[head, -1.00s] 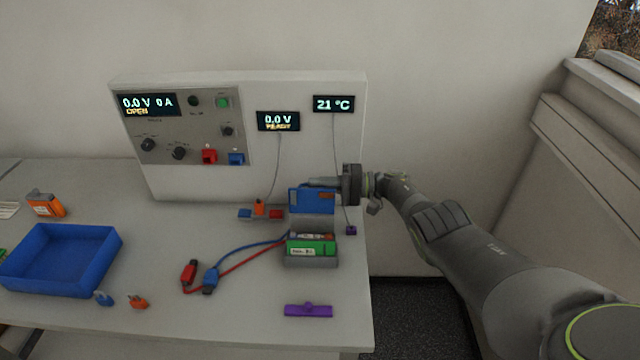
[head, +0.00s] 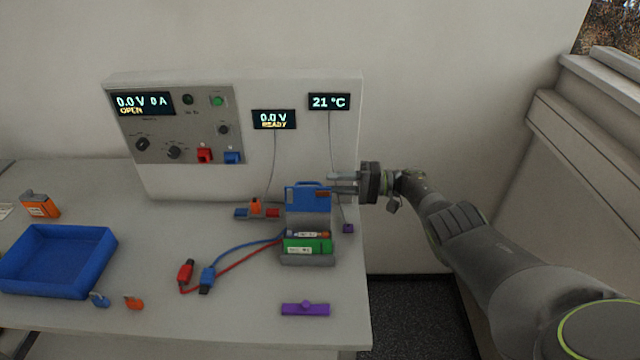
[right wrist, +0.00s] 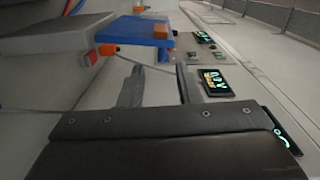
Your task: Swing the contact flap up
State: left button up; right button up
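The contact flap (head: 306,197) is a blue plate that stands upright at the back of a grey battery holder (head: 308,261). A green battery (head: 307,246) lies in the holder. In the right wrist view the blue flap (right wrist: 147,37) shows beyond the fingers. My right gripper (head: 344,183) is beside the flap's upper right edge, its two fingers apart and pointing left. In the right wrist view the fingers (right wrist: 158,83) have an empty gap between them. My left gripper is out of view.
A cycler panel (head: 240,95) stands behind the holder. Red and blue clip leads (head: 206,279) run left from the holder. A blue tray (head: 58,260) is at the left, and a purple piece (head: 305,309) lies in front. The table's right edge is close by.

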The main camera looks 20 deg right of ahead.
jog(key=b+v, duration=0.3)
jog(key=v, duration=0.9)
jog(key=shift+b, duration=0.35)
